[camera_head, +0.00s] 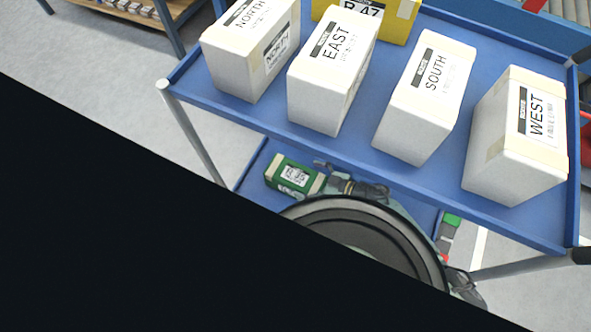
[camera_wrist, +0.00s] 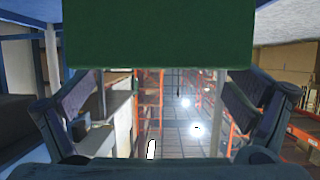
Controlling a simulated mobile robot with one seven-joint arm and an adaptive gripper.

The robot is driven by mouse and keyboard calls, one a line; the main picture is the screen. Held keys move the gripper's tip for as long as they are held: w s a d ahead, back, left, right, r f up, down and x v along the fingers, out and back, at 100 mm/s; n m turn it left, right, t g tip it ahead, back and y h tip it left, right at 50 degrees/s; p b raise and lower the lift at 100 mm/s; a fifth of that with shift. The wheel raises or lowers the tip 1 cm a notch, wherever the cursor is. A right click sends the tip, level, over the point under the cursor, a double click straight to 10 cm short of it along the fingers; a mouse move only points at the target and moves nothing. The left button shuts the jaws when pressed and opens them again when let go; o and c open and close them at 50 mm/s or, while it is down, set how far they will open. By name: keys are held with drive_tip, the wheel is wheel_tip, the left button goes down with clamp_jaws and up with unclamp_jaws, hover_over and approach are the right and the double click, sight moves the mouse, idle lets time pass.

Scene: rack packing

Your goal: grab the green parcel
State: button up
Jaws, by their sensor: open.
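The green parcel (camera_head: 293,177) with a white label lies on the lower blue shelf of the cart, left of my gripper (camera_head: 332,178). Its right end is close to the gripper's fingers, and part of the gripper is hidden behind my arm. In the wrist view, the green parcel (camera_wrist: 158,35) fills the top middle as a large plain face. My gripper's two fingers (camera_wrist: 164,82) are spread wide, one on each side below it. The fingers are open and hold nothing; I cannot tell whether they touch the parcel.
The upper blue shelf (camera_head: 365,160) overhangs the lower one and carries white boxes marked NORTH (camera_head: 250,50), EAST (camera_head: 333,70), SOUTH (camera_head: 425,97) and WEST (camera_head: 517,135), plus a yellow box (camera_head: 397,22). A cart post (camera_head: 195,135) stands left of the parcel. Black covers the lower left.

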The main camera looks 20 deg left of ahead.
drive_tip(key=x, duration=0.3)
drive_tip(key=shift+w+a, duration=0.1)
drive_tip(key=shift+a, duration=0.15)
drive_tip(key=c, duration=2)
